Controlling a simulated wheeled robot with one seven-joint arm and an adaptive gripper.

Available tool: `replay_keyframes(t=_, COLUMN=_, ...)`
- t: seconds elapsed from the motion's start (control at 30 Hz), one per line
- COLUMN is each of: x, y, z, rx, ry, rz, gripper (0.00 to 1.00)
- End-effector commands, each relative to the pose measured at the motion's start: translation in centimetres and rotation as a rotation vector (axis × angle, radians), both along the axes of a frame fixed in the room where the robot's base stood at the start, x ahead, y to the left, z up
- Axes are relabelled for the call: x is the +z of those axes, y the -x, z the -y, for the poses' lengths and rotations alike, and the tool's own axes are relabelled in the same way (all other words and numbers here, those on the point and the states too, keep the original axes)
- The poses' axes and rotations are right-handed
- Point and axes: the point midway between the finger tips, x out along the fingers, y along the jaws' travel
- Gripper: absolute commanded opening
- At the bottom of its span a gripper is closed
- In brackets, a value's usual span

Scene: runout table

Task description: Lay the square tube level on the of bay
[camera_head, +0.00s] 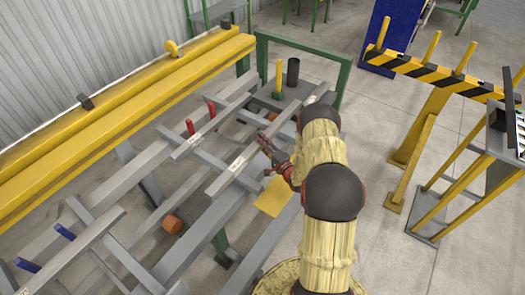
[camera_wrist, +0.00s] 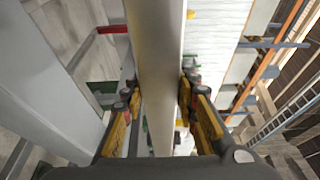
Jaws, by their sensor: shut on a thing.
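The square tube (camera_wrist: 160,70) is a long, pale grey bar that runs from top to bottom through the wrist view, between my fingers. My gripper (camera_wrist: 158,105) is shut on it, with a finger pad on each side. In the head view my gripper (camera_head: 268,148) is over the runout table (camera_head: 150,178), at a long grey bar (camera_head: 224,178) that appears to be this tube. I cannot tell whether it touches the supports below or is quite level. Red pegs (camera_head: 200,118) stand at the table's middle, left of the tube, and blue pegs (camera_head: 46,248) at the lower left.
A yellow beam (camera_head: 125,115) runs along the table's far left side. A yellow post (camera_head: 279,78) and a black cylinder (camera_head: 293,72) stand at the back end. A striped barrier (camera_head: 430,72) and a yellow-legged stand (camera_head: 465,185) are at the right, with open floor between.

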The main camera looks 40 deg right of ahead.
Motion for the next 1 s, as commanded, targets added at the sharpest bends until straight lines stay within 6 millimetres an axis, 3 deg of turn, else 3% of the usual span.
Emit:
replay_keyframes(t=0.1, x=-1.2, y=-0.8, z=1.0, rx=0.000, ry=0.005, rz=0.008, gripper=0.00)
replay_keyframes(t=0.37, x=-2.0, y=-1.4, z=1.7, rx=0.001, ry=0.004, rz=0.009, gripper=0.00)
replay_keyframes(t=0.7, x=-5.8, y=-1.7, z=2.2, rx=0.001, ry=0.004, rz=0.007, gripper=0.00)
replay_keyframes(t=1.0, x=-5.7, y=-1.7, z=2.2, rx=0.001, ry=0.005, rz=0.008, gripper=0.00)
